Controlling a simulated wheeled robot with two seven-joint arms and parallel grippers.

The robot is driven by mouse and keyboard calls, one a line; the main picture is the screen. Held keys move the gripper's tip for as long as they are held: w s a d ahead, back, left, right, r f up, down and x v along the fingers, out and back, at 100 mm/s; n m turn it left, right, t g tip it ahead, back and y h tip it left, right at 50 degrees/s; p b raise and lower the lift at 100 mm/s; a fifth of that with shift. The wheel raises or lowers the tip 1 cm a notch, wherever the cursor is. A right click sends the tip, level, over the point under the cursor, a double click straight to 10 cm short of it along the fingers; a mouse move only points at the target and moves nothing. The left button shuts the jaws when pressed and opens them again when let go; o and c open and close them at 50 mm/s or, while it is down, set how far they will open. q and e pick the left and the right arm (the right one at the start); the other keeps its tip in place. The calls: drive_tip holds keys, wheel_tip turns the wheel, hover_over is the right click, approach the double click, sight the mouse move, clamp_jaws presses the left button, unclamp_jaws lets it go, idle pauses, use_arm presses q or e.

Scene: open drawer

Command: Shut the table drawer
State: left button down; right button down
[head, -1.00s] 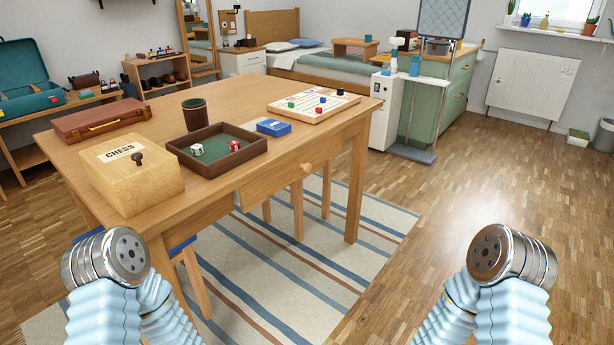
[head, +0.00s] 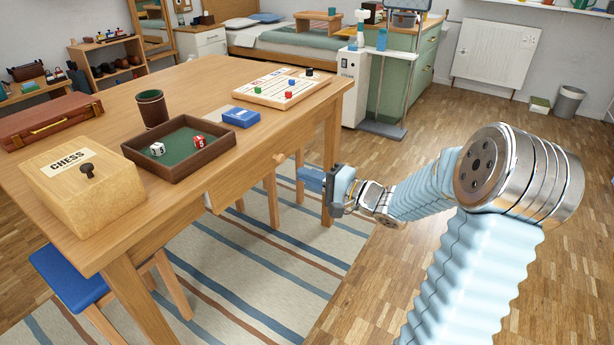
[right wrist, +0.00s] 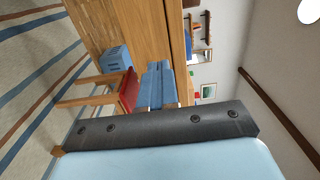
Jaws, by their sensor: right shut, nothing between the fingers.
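The wooden table (head: 215,85) has a drawer (head: 245,178) in its front side, with a round wooden knob (head: 279,158). The drawer front stands out from the table edge, so the drawer is open; its inside is mostly hidden. My right gripper (head: 308,180) is shut and empty, just right of and a little below the knob in the head view, with a small visible gap. In the right wrist view its blue fingers (right wrist: 158,85) lie together, pointing toward the wooden table side (right wrist: 130,30). My left gripper is out of view.
On the table are a chess box (head: 80,185), a dice tray (head: 205,165), a dark cup (head: 151,108), a blue card box (head: 241,117), a game board (head: 280,88) and a brown case (head: 48,120). A blue stool (head: 70,280) stands below. Floor to the right is clear.

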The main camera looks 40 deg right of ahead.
sight(259, 157)
drive_tip(key=b+x, duration=0.1)
drive_tip(key=x, duration=1)
drive_tip(key=shift+w, duration=0.25)
drive_tip(key=p+x, duration=0.1)
drive_tip(key=x, duration=0.2)
drive_tip(key=shift+w+a+r+p, duration=0.1)
drive_tip(key=shift+w+a+p, duration=0.1)
drive_tip(key=shift+w+p, duration=0.2)
drive_tip(key=shift+r, duration=0.15)
